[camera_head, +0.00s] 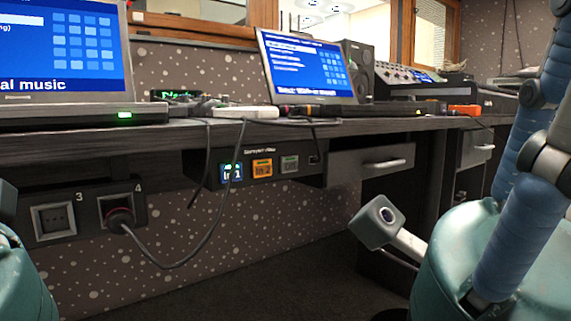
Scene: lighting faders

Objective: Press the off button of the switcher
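The switcher (210,167) is a dark box fixed under the front edge of the desk, with a row of square buttons. A blue button marked In 1 (231,172) has a small green light above it. Right of it is an orange button marked In 2 (262,168). The grey off button (289,163) is the rightmost of the three. Nothing of mine touches the switcher. Blue links of my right arm show at the right edge, well away from it.
The desk (60,144) carries a large screen (64,50), a smaller screen (308,70) and a mixer (395,75). A drawer (365,166) lies right.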

